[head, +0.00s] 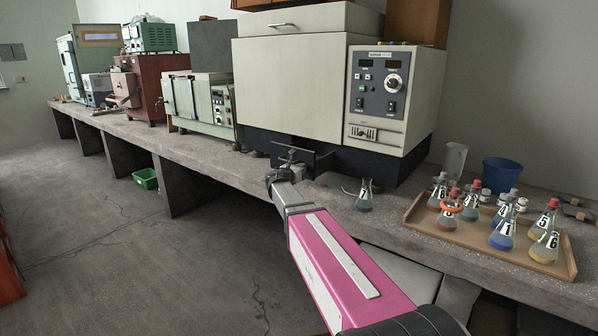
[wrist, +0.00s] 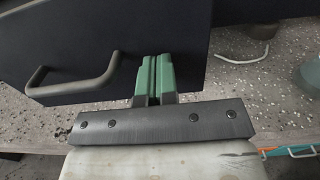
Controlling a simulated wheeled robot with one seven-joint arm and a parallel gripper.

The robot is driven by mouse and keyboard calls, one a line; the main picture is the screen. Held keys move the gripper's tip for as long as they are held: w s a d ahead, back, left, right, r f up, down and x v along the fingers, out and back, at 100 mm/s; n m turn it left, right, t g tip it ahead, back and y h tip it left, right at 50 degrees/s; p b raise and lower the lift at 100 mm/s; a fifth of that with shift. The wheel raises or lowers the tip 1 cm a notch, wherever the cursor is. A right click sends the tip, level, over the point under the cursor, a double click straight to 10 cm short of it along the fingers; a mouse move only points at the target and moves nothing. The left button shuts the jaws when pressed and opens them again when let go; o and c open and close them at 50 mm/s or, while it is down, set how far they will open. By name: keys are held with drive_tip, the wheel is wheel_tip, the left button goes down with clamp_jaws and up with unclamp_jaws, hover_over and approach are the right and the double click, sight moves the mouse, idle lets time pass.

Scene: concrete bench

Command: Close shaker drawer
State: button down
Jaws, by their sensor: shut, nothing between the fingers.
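The shaker (head: 292,85) is a large beige box with a dark base on the bench. Its dark drawer front (head: 318,163) appears to stand out a little from the base. In the wrist view the drawer front (wrist: 190,30) fills the top, with a curved grey handle (wrist: 75,85) on its left part. My gripper (head: 290,158) is in front of the drawer front. In the wrist view my gripper (wrist: 153,62) has its green fingers shut together, empty, to the right of the handle. Whether the fingertips touch the front, I cannot tell.
A flask (head: 365,196) stands on the bench right of my gripper. A tray (head: 487,252) of several numbered flasks is further right, with a blue beaker (head: 500,174) behind. A pale cable (wrist: 243,57) lies on the bench. Other machines (head: 205,100) line the bench to the left.

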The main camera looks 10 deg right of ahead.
drive_tip(key=x, duration=1.7)
drive_tip(key=shift+w+d, duration=0.2)
drive_tip(key=shift+w, duration=0.15)
